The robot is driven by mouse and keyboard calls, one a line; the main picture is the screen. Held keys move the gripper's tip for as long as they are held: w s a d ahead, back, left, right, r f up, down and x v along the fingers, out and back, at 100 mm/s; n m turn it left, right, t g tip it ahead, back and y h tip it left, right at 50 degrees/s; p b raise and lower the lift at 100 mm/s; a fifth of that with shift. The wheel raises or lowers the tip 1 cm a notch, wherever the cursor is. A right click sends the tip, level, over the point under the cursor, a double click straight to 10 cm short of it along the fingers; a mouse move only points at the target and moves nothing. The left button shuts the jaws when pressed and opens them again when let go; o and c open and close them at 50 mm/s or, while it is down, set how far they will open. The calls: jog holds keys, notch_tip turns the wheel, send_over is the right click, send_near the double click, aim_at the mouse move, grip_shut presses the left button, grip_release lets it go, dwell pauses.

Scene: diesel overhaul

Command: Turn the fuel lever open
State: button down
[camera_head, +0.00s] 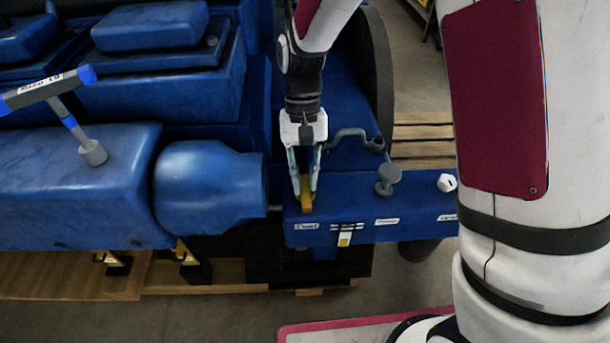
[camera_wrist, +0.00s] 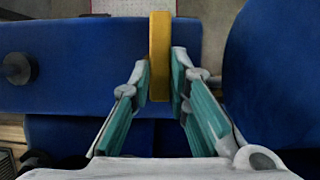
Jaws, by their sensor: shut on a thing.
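The fuel lever is a yellow bar (camera_head: 306,204) near the left end of the blue control box, just above a white label that seems to read "Fuel". In the wrist view the yellow lever (camera_wrist: 160,55) stands upright between the fingertips. My gripper (camera_head: 304,190) reaches down from above and is shut on the lever. In the wrist view my gripper (camera_wrist: 161,80) has its teal-padded fingers on either side of the lever's near end. The lever's pivot is hidden.
The blue control box (camera_head: 420,190) also carries a grey knob (camera_head: 388,176) and a white round knob (camera_head: 447,182) to the right. A blue rounded housing (camera_head: 208,188) stands close on the left.

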jog(key=shift+s+f, duration=0.2)
jog(key=c, duration=1.5)
grip_release()
jog(key=shift+w+r, duration=0.15)
jog(key=shift+w+r, duration=0.15)
jog(key=shift+r, duration=0.1)
jog(key=shift+v, duration=5.65)
